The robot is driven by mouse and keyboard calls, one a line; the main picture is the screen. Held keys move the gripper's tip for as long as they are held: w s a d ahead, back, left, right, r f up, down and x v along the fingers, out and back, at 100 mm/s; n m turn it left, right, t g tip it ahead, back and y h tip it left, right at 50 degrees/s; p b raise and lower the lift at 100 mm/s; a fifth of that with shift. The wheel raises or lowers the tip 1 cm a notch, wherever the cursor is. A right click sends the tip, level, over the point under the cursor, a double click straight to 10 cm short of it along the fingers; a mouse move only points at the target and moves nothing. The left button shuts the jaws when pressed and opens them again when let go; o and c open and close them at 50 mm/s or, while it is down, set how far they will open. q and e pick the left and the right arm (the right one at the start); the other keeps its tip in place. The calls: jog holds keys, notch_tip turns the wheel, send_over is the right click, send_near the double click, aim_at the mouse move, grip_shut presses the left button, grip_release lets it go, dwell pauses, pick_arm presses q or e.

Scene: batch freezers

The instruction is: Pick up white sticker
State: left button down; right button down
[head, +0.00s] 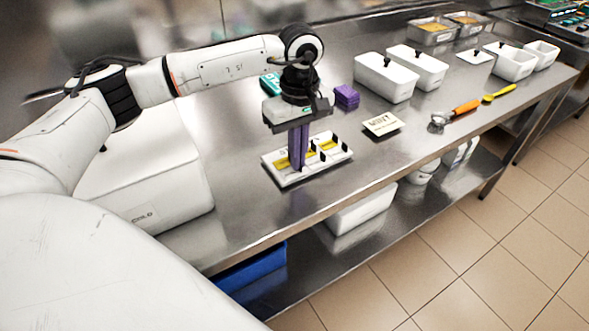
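My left gripper (299,166) points straight down over a white tray (287,182) on the steel table. Its purple fingers look close together, and their tips reach down to the tray's middle. Whether they hold anything cannot be made out. The tray has black dividers and yellow pieces (327,145) in its compartments. A white sticker cannot be clearly told apart inside the tray; the fingers hide part of it. My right gripper is not in view.
A purple block (346,96) and a teal box (270,84) stand behind the tray. White lidded tubs (385,80) stand further back. An orange-handled scoop (455,112) and a yellow spoon (499,93) lie at right. A big white box (150,190) stands at left.

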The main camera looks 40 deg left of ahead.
pick_arm(q)
jog(key=shift+r, duration=0.1)
jog(key=shift+w+r, duration=0.1)
jog(key=shift+r, duration=0.3)
notch_tip(320, 180, up, 15)
jog(key=p, duration=0.3)
jog(key=shift+p, duration=0.4)
dwell(0.8)
dwell(0.4)
